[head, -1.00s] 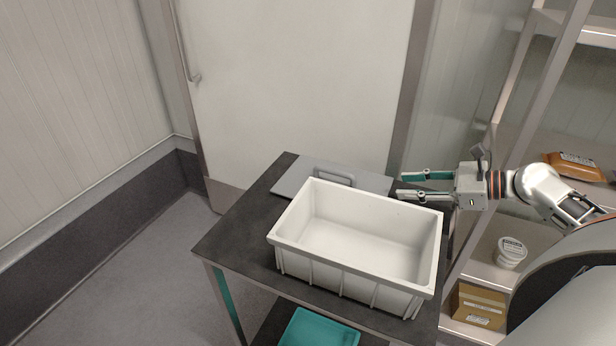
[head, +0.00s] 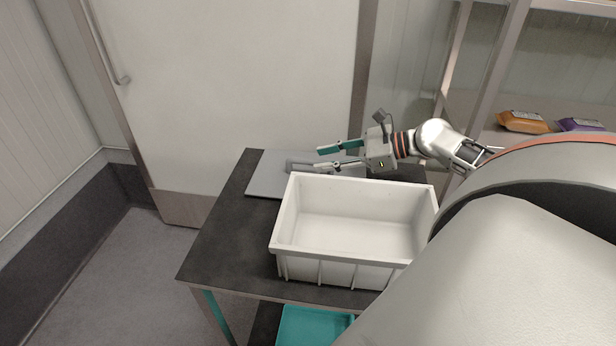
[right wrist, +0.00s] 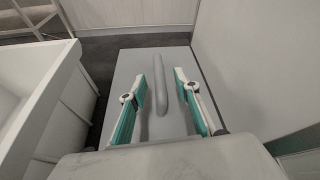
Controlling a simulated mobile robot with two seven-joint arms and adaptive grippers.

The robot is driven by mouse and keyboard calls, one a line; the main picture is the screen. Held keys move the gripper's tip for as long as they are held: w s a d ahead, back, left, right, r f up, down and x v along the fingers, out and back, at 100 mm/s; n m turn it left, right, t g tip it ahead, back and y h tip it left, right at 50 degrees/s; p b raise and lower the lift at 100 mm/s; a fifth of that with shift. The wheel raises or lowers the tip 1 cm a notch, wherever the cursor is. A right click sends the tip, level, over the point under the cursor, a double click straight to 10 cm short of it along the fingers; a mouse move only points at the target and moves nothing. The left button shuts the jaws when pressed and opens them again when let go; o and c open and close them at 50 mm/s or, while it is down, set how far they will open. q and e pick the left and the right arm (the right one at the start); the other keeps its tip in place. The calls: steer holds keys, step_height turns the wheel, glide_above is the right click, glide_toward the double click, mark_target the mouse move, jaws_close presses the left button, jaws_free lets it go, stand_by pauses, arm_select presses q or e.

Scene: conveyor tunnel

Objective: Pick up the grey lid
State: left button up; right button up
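The grey lid (head: 266,174) lies flat on the dark table behind the white crate, its right part hidden by my right gripper and the crate. It also shows in the right wrist view (right wrist: 128,72), with its raised bar handle (right wrist: 160,85) running between the fingers. My right gripper (head: 318,160) is open over the lid, its fingers pointing left in the head view. In the right wrist view the two fingers (right wrist: 158,92) stand on either side of the handle, apart from each other. I cannot tell how high they are above it. My left gripper is not in view.
The empty white crate (head: 350,256) stands on the dark table (head: 226,240), close in front of the lid. A teal tray (head: 312,326) sits below. A door (head: 230,90) is behind, and shelves with an orange packet (head: 524,122) and a purple packet (head: 580,125) are at right.

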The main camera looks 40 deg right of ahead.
mark_target(310, 162)
steer(key=b+x, duration=0.1)
steer(key=x, duration=0.3)
steer(key=shift+f, duration=0.15)
steer(key=shift+w+a, duration=0.15)
jaws_close()
